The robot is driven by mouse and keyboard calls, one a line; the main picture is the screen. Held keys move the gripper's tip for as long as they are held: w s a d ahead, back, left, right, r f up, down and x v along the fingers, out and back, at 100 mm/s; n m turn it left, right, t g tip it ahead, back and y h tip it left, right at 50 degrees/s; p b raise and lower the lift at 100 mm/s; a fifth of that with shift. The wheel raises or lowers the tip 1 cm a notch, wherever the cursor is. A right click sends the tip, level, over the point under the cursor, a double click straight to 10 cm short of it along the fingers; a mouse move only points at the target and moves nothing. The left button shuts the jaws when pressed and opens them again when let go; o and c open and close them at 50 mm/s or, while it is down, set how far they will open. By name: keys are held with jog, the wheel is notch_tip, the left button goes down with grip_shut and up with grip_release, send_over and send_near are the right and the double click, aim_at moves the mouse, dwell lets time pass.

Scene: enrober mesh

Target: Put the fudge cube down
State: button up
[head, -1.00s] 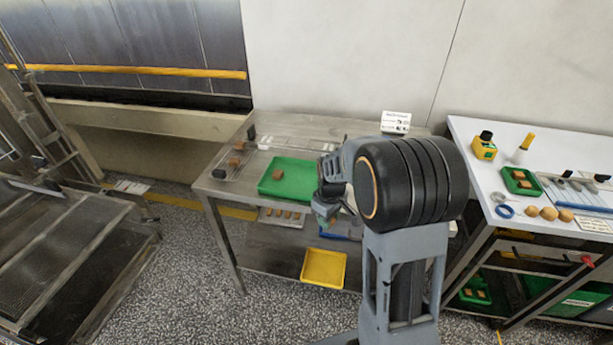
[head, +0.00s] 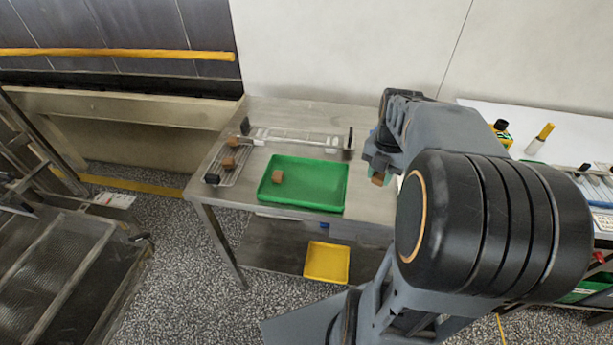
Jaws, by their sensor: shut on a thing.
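My gripper (head: 378,176) is shut on a brown fudge cube (head: 377,179), held near the right end of the steel table. The arm hides part of the gripper. To its left, a green tray (head: 325,186) lies on the steel table (head: 375,206), with one brown cube (head: 278,176) inside at its left. Two more brown cubes, one (head: 229,163) nearer and one (head: 234,142) farther, are at the wire mesh rack (head: 222,172) on the table's left end.
A second mesh strip (head: 295,136) lies along the back of the table. A yellow tray (head: 327,262) is low under the front edge. A white bench (head: 560,135) with a yellow-handled tool (head: 544,133) stands at right, partly behind my arm.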

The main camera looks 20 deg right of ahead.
jog(key=w+a+f, duration=0.1)
jog(key=w, duration=0.1)
jog(key=w+a+f+p, duration=0.1)
jog(key=w, duration=0.2)
jog(key=w+a+f, duration=0.1)
jog(key=w+a, duration=0.1)
jog(key=shift+w+f, duration=0.3)
jog(key=shift+w, duration=0.05)
send_over(332, 187)
jog(key=f, duration=0.4)
jog(key=shift+s+d+f+p, duration=0.25)
jog(key=shift+s+f+p, duration=0.1)
jog(key=shift+f+p, duration=0.05)
jog(key=shift+w+a+f, duration=0.3)
jog(key=shift+w+f, duration=0.15)
jog(key=shift+f, duration=1.7)
jog(key=shift+f, duration=0.15)
jog(key=shift+o, duration=1.3)
jog(key=shift+f, duration=0.1)
jog(key=shift+o, duration=0.9)
